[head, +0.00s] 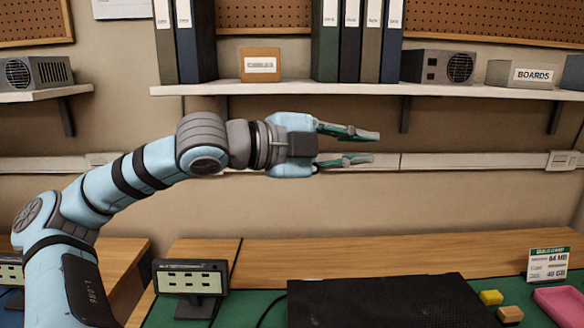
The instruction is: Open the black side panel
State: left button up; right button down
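A black case (390,303) lies on the green mat at the bottom of the head view. Its dark flat top surface faces up, and its near part is cut off by the frame edge. I cannot tell a separate side panel from the rest of it. My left gripper (368,148) is in the air well above the table, pointing right. Its two fingers are apart with nothing between them. It touches neither the case nor the shelf. My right gripper is not in view.
A small display (191,279) stands left of the case. A loaded shelf (300,88) spans the wall above my gripper.

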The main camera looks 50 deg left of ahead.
pick_arm(q)
jog(key=b+v, duration=0.7)
jog(key=v, duration=0.3)
jog(key=shift+s, duration=0.25)
